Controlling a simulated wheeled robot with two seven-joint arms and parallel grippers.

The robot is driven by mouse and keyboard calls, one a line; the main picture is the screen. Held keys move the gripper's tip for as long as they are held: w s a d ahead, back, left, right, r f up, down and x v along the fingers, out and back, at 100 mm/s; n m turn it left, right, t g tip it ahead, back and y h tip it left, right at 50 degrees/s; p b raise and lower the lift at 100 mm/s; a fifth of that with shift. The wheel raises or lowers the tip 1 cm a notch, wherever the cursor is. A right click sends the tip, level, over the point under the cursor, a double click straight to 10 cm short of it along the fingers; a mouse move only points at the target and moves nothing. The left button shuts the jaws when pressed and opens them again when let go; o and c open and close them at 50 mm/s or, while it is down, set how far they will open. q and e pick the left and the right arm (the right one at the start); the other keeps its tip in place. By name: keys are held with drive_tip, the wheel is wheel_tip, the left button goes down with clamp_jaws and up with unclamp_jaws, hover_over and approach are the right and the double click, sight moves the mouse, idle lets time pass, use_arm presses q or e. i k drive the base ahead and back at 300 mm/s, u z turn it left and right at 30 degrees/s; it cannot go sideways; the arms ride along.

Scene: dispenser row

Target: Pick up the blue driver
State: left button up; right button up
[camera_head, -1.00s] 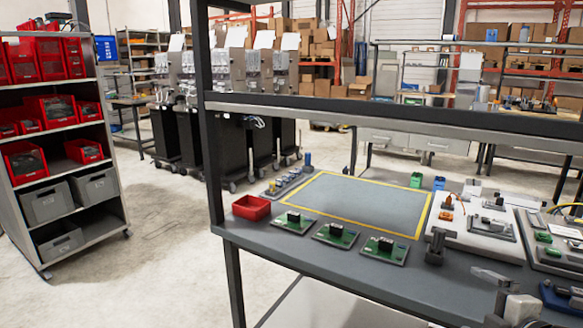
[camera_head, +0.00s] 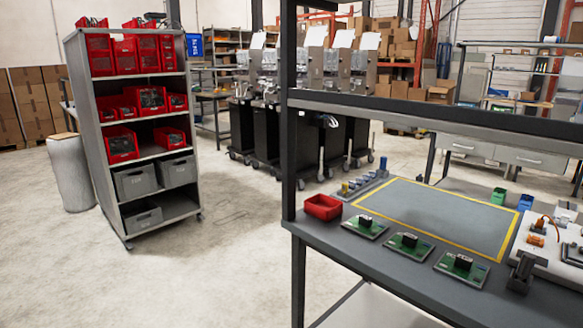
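A small upright blue piece (camera_head: 383,163) stands at the far end of a grey holder strip (camera_head: 362,186) at the back left of the workbench (camera_head: 330,238). It may be the blue driver, but it is too small to tell for sure. A small yellow piece (camera_head: 345,188) stands at the near end of the same strip. A blue block (camera_head: 525,202) sits beside a green block (camera_head: 498,196) at the back right of the yellow-framed area. Neither of my grippers is in view.
A red bin (camera_head: 323,207) and several green circuit boards (camera_head: 409,246) line the bench's front. The yellow-framed mat (camera_head: 440,214) is clear. A dark upright post (camera_head: 288,120) stands at the bench's left corner. A shelf rack (camera_head: 112,150) stands left, with open floor between.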

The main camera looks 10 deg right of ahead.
sight(384, 160)
drive_tip(key=u, duration=0.55)
drive_tip(key=k, duration=0.65)
drive_tip(key=u, duration=0.5)
drive_tip(key=i, duration=2)
drive_tip(key=z, duration=0.25)
drive_tip(key=i, duration=2.75)
drive_tip(key=z, duration=0.9)
drive_tip(key=i, duration=1.55)
drive_tip(key=z, duration=2.45)
drive_tip(key=i, duration=1.4)
drive_tip(key=z, duration=0.8)
